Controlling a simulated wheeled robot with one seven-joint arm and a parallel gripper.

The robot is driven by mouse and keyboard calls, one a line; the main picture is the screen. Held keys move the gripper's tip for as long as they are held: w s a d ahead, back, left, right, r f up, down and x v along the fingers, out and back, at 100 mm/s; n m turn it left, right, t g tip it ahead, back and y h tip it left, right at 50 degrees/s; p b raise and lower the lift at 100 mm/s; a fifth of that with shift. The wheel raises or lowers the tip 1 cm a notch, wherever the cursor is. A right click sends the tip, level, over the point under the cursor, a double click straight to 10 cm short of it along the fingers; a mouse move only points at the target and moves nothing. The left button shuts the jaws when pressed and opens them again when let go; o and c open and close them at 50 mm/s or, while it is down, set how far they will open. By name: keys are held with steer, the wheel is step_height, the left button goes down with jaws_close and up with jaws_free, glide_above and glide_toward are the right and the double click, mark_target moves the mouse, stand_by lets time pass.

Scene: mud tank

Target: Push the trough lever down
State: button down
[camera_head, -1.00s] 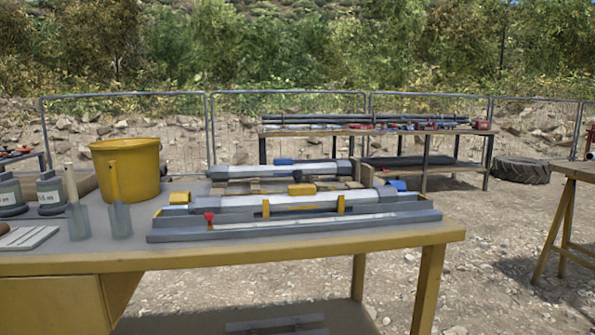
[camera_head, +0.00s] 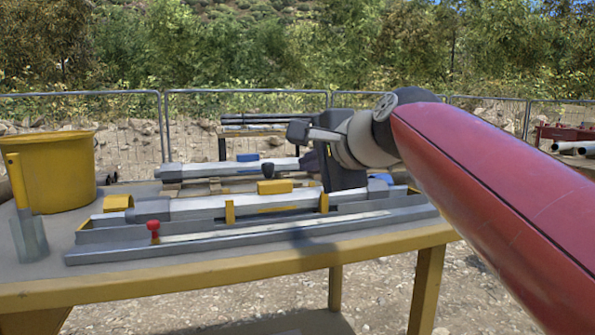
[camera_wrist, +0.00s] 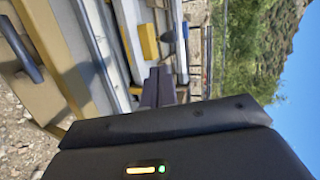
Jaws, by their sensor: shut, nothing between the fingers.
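A long grey trough (camera_head: 250,242) lies on the bench and holds a grey tube (camera_head: 190,208) between yellow clamps. A short upright lever with a red knob (camera_head: 153,230) stands at the trough's near left end. My gripper (camera_head: 299,131) is shut and empty, in the air above the right half of the trough, pointing left. It is well to the right of the red-knobbed lever and above it, touching nothing. In the wrist view, the shut fingers (camera_wrist: 155,88) show beside the trough (camera_wrist: 85,45), which runs along the left; the red knob does not show there.
A yellow bucket (camera_head: 52,170) and a yellow-handled trowel (camera_head: 28,235) stand at the bench's left. A yellow block (camera_head: 275,187) sits behind the tube. Another grey tube with a black knob (camera_head: 268,168) lies farther back. Metal fencing stands behind.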

mark_target(271, 167)
steer(key=shift+w+r+m, duration=0.4)
steer(key=shift+w+r, duration=0.15)
steer(key=shift+r, duration=0.1)
steer(key=shift+a, duration=0.1)
steer(key=x, duration=1.4)
steer(key=shift+r, duration=0.2)
steer(key=shift+w+r, duration=0.1)
